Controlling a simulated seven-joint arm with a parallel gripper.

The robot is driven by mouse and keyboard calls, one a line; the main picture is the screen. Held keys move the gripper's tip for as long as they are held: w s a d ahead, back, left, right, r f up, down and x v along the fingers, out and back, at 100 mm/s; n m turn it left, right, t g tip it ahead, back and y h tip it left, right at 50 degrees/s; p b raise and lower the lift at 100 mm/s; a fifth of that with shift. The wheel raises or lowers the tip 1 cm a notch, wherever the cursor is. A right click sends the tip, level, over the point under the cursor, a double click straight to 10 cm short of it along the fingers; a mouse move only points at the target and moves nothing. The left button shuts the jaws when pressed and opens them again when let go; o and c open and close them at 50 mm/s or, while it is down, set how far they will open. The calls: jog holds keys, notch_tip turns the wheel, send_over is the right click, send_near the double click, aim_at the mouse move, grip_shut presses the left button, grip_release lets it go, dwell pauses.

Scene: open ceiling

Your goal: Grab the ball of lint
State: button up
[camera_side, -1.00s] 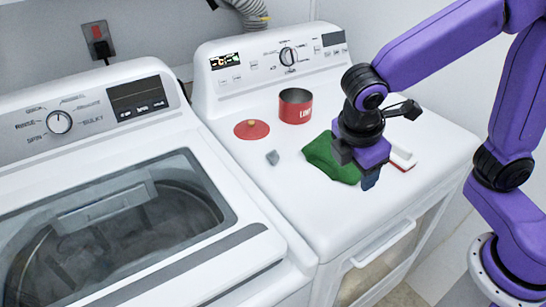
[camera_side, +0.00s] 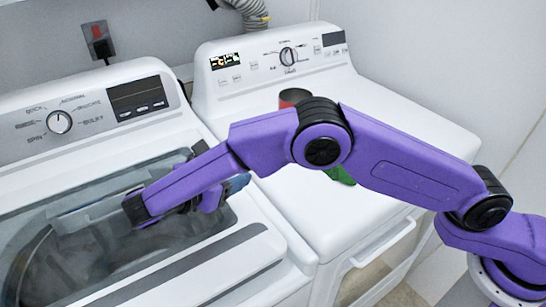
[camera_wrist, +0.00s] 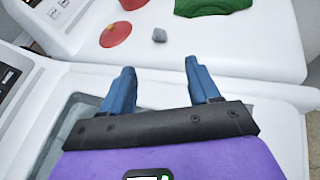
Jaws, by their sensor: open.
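The ball of lint (camera_wrist: 160,35) is a small grey lump on the white dryer top, in the upper middle of the wrist view. In the side view my arm hides it. My gripper (camera_wrist: 160,69) is open and empty, with its two blue fingers spread apart. The lint lies beyond the fingertips, roughly centred between them in the wrist view. In the side view the blue fingertips (camera_side: 238,184) show near the inner edge of the washer, pointing right toward the dryer.
The dryer top (camera_wrist: 255,50) also holds a round red lid (camera_wrist: 115,33), a red can (camera_side: 293,97) and a green cloth (camera_wrist: 213,6). The washer (camera_side: 215,270) with its glass lid lies under my gripper. The dryer's front right area is clear.

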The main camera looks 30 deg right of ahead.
jog(key=x, duration=1.7)
jog(key=shift+w+f, duration=0.1)
jog(key=shift+f, duration=0.05)
grip_shut()
